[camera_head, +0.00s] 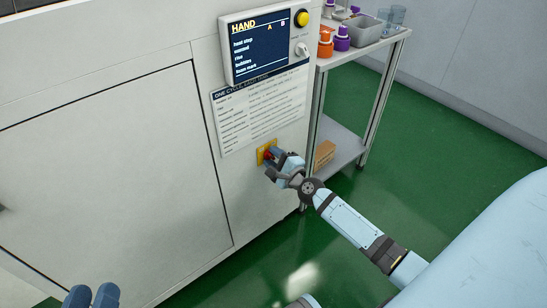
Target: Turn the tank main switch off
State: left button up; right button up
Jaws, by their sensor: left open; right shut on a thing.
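The main switch, a red knob (268,155) on a yellow plate (260,158), sits low on the right part of the pale machine cabinet's front. My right gripper (272,163) is shut on the red knob, and its fingers hide most of it. I cannot tell which way the knob is turned. My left gripper (92,294) is at the bottom left edge of the picture, in front of the cabinet. Its two dark blue fingertips are apart, with nothing between them; the rest is out of the picture.
Above the switch are a printed instruction sheet (262,110) and a control panel (262,48) reading HAND, with a yellow button (302,18). A metal shelf cart (378,72) with cups, bottles and a grey bin stands close on the right. The green floor (440,150) is open beyond it.

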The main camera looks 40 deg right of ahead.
jog(key=shift+n, duration=0.3)
jog(key=o, duration=0.9)
jog(key=shift+s, duration=0.6)
jog(key=s, duration=0.8)
jog(key=s+d, duration=0.1)
jog(key=s, duration=0.3)
jog(key=shift+s, duration=0.35)
